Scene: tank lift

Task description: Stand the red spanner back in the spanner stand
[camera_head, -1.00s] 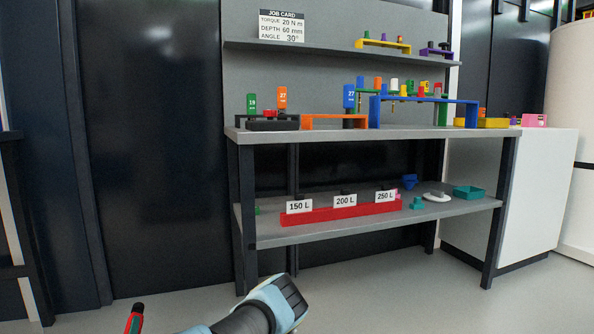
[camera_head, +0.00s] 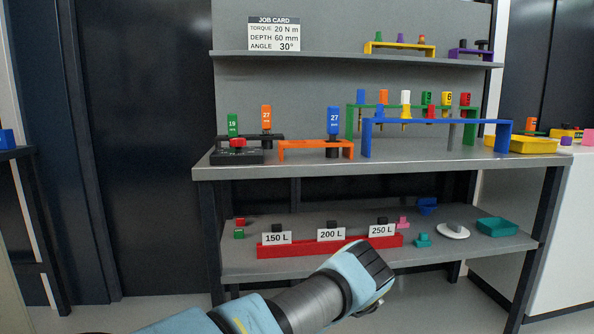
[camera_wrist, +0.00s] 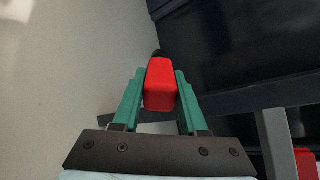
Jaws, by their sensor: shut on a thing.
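My gripper (camera_wrist: 160,98) has green fingers shut on a red block-like handle (camera_wrist: 160,84) with a dark far end, seen in the wrist view. I take it for the red spanner; its full length is hidden. In the head view my arm reaches in from the bottom, and the fingers and held thing do not show. A blue "27" piece (camera_head: 333,122) stands at a low orange stand (camera_head: 290,146). Which is the spanner stand is unclear.
Blue (camera_head: 435,124) and green racks hold several tools. The lower shelf (camera_head: 235,262) has a red labelled rail (camera_head: 330,247). The bench's front left strip is narrow.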

